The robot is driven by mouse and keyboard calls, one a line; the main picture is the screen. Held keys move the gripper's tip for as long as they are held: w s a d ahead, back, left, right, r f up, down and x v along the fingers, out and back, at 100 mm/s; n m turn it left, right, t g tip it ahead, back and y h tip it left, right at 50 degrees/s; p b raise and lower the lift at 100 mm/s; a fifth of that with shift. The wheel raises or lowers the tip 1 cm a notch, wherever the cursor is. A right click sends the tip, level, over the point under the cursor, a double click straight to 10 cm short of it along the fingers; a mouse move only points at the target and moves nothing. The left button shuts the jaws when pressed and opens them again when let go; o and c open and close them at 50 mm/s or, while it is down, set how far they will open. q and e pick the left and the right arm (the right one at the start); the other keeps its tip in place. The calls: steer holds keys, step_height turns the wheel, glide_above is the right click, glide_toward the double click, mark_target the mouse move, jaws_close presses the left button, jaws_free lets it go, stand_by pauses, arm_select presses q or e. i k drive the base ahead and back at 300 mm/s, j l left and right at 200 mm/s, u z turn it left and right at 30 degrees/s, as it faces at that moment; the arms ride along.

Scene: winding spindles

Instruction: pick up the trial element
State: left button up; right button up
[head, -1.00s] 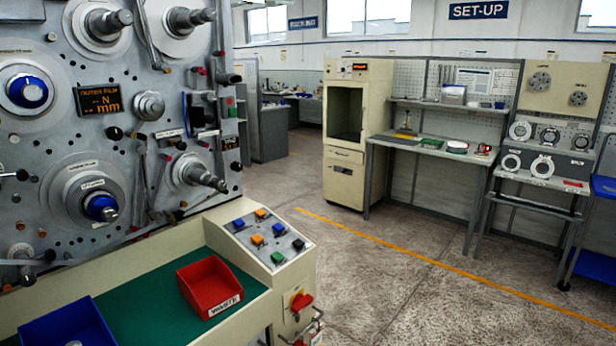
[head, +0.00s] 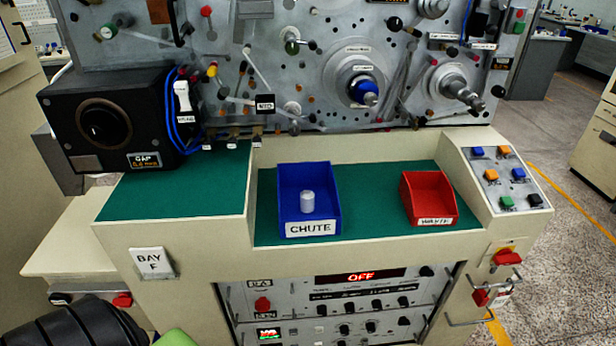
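A small pale grey cylinder (head: 308,201), which looks like the trial element, stands upright in the blue bin labelled CHUTE (head: 285,180). The bin sits on the green mat of the machine's ledge. The cylinder is near the front of the bin, and nothing holds it. Neither of my grippers shows in the head view. A dark ribbed part, probably of my own arm, is at the bottom left corner.
A red bin labelled WASTE (head: 427,196) stands right of the blue bin. A button panel (head: 505,177) is at the ledge's right end. A black gap unit (head: 112,128) stands at left. Spindles (head: 455,88) jut out above the ledge. The mat between the bins is clear.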

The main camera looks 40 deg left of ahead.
mark_target(307, 198)
steer(key=u, duration=1.15)
steer(key=j, duration=0.15)
steer(key=i+z, duration=0.05)
